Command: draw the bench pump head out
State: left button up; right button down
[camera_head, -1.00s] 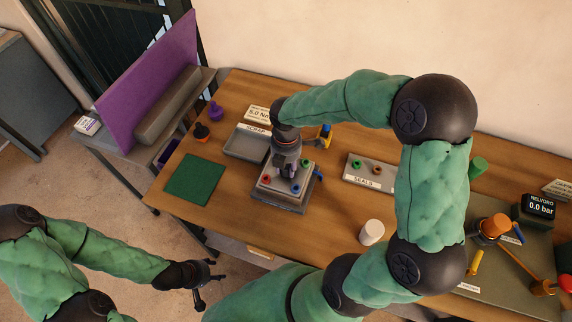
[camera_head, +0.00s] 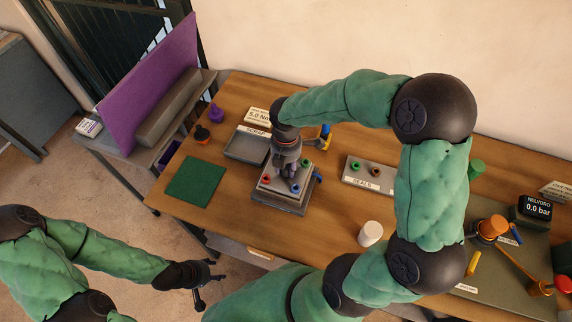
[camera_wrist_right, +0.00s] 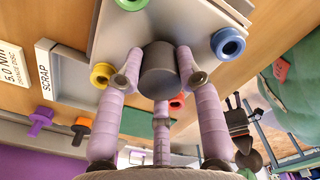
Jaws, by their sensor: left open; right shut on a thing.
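The bench pump is a grey block (camera_head: 279,204) on the wooden bench, with coloured ring-shaped fasteners near its corners. Its pump head appears as a dark grey cylinder (camera_wrist_right: 159,72) in the right wrist view. My right gripper (camera_head: 288,170) points down over the pump, and its pale purple fingers are closed around the cylinder. The wrist view shows a blue ring (camera_wrist_right: 228,42) and a yellow ring (camera_wrist_right: 102,75) beside the fingers. The lower end of the cylinder is hidden, so its seating cannot be told. My left gripper (camera_head: 205,285) is open and empty, in front of the bench.
A grey scrap tray (camera_head: 243,148) and a green mat (camera_head: 195,180) lie left of the pump. A seals tray (camera_head: 369,173) and a white cup (camera_head: 370,233) stand to the right. My right arm crosses above the bench. Bare wood lies between pump and cup.

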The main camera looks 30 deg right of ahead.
jog(key=shift+r, duration=0.15)
jog(key=shift+r+p, duration=1.2)
jog(key=shift+r, duration=0.05)
